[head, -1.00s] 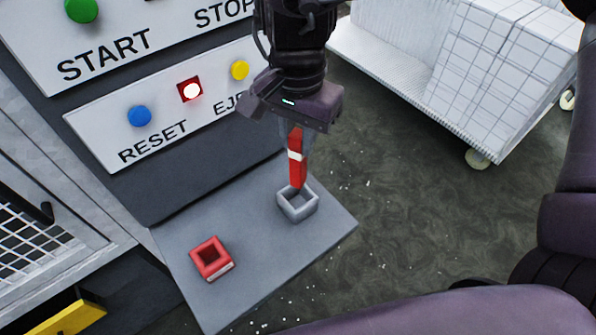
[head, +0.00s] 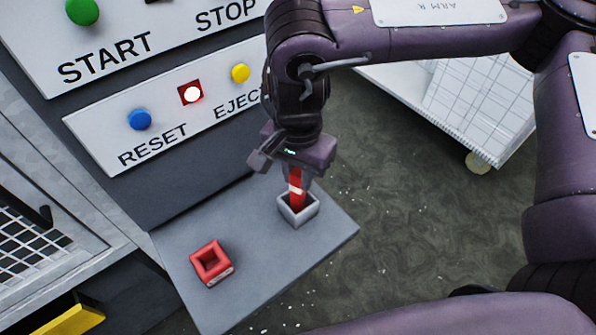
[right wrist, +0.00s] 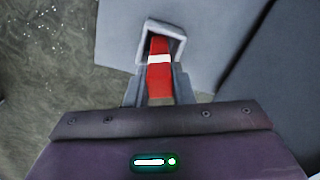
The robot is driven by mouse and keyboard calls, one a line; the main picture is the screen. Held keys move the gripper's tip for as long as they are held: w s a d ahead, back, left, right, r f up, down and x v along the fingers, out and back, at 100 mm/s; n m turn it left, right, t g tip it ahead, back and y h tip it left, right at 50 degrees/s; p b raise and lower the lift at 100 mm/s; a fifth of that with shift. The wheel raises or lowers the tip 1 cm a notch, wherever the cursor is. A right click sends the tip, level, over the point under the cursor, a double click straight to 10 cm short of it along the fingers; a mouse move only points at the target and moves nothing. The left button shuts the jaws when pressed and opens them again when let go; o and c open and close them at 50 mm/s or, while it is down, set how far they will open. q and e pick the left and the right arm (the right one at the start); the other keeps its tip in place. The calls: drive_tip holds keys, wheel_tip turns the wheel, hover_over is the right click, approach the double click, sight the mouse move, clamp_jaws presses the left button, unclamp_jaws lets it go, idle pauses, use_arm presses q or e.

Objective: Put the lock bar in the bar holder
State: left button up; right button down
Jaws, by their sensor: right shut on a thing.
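The lock bar (head: 297,190) is red with a white band. My right gripper (head: 298,180) is shut on its upper part and holds it roughly upright. Its lower end is inside the grey square holder (head: 299,214) on the grey shelf (head: 250,243). In the right wrist view the lock bar (right wrist: 160,72) runs from between the fingers (right wrist: 159,85) into the opening of the grey holder (right wrist: 165,32). The bar's bottom end is hidden by the holder's walls. My left gripper is not in view.
A red square socket (head: 211,262) stands on the same shelf, to the left. Behind is a panel with a blue RESET button (head: 139,119), a lit red lamp (head: 191,93) and a yellow EJECT button (head: 240,73). A white cart (head: 470,100) stands on the floor at right.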

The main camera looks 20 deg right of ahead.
drive_tip(key=c, duration=1.6)
unclamp_jaws()
drive_tip(key=shift+f, duration=0.1)
drive_tip(key=o, duration=0.3)
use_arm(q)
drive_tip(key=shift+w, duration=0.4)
use_arm(e)
drive_tip(key=shift+o, duration=0.2)
drive_tip(key=shift+r, duration=0.3)
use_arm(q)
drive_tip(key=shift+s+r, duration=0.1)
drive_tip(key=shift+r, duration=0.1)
use_arm(e)
wheel_tip(320, 180, up, 12)
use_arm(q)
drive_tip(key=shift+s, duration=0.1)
use_arm(e)
drive_tip(key=shift+f, duration=0.2)
